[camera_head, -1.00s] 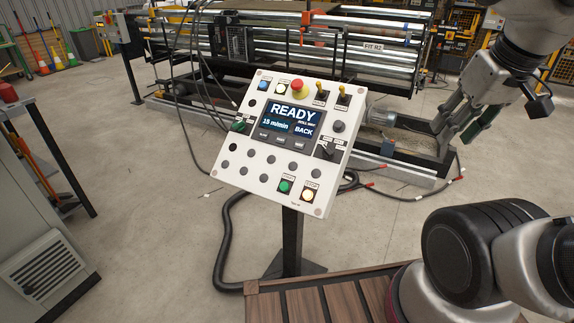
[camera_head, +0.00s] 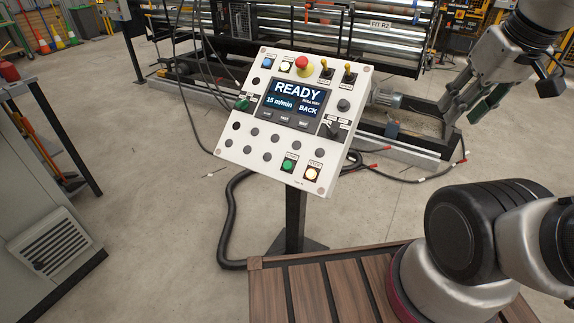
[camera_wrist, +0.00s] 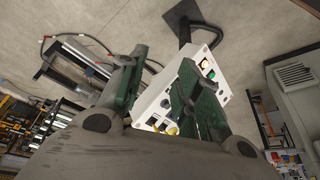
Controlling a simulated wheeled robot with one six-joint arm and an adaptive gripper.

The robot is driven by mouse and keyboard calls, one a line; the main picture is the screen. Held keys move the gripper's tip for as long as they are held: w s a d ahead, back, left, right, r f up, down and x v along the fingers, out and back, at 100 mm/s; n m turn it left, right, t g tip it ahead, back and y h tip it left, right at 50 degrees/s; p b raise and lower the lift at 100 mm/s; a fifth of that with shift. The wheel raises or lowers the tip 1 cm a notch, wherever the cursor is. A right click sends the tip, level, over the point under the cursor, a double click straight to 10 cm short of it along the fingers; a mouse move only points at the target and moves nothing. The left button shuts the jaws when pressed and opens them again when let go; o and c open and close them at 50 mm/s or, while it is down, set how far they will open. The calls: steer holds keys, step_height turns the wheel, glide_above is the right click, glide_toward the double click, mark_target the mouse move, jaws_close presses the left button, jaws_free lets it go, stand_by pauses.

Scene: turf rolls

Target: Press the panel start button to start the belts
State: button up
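The white control panel (camera_head: 240,146) stands tilted on a dark post in the middle of the head view. Its screen (camera_head: 293,104) reads READY, 15 m/min and BACK. A green button (camera_head: 289,164) sits at its lower right, beside a glowing pale-orange button (camera_head: 312,174); their small labels are not legible. A red mushroom button (camera_head: 304,66) is at the top. My gripper (camera_head: 449,112) is right of the panel, apart from it. In the wrist view the fingers of my gripper (camera_wrist: 163,62) are spread and empty, with the panel (camera_wrist: 157,101) showing beyond them.
A roller machine (camera_head: 320,27) stands behind the panel. Cables (camera_head: 226,215) hang and run over the floor around the post. A grey cabinet (camera_head: 30,185) is at the left. A slatted wooden deck (camera_head: 305,292) is in front. Open floor lies left of the post.

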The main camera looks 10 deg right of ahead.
jaws_close()
stand_by(1.1)
